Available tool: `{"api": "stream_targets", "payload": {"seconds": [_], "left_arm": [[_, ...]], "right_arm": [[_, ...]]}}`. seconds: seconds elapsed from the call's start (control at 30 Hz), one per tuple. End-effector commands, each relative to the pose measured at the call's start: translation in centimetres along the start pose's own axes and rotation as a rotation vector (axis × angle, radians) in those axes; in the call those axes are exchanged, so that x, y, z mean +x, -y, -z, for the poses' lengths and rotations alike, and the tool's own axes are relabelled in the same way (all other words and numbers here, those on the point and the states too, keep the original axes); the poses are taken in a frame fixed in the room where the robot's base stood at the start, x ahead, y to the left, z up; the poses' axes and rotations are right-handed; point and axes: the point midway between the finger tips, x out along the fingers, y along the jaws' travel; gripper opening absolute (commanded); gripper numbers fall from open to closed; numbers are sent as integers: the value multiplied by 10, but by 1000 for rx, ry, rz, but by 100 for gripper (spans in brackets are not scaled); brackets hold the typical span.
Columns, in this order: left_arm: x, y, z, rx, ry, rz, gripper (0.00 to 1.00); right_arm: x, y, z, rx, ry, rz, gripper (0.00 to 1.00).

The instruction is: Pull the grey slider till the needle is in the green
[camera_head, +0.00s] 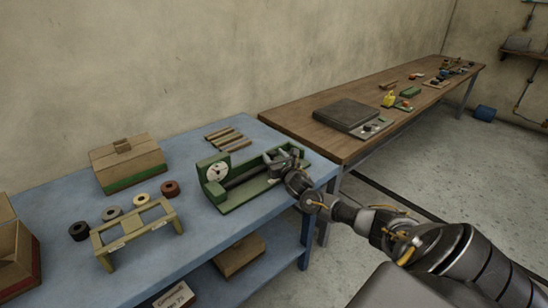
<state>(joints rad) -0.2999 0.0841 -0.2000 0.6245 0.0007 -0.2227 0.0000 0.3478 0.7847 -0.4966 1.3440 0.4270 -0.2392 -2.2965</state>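A green device (239,201) with a raised frame stands near the right end of the blue table. Its round white dial (217,172) faces me at the device's left end. The needle and any green zone on the dial are too small to read. A dark bar runs from the dial toward the right. My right gripper (277,160) is at the right part of the device, over its bed, and hides what lies there. The grey slider cannot be made out apart from the gripper. Whether the fingers are closed is not clear. My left gripper is not in view.
On the blue table (60,205) are a wooden stand (133,229), several rolls, a lidded box (127,163) and wooden strips (228,139) behind the device. A brown table (290,118) with a dark slab (346,115) adjoins at right.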

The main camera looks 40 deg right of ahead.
Motion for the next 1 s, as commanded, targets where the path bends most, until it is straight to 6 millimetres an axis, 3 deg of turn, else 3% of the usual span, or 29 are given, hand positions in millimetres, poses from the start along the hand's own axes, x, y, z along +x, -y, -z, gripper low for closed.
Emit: {"api": "stream_targets", "payload": {"seconds": [0.27, 0.7, 1.0], "left_arm": [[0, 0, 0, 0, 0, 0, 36], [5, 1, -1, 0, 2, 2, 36], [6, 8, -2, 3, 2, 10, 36]], "right_arm": [[-7, -1, 2, -2, -3, -2, 52], [-86, 0, 2, -1, -3, -3, 52], [-108, 0, 0, -1, -1, 0, 52]]}}
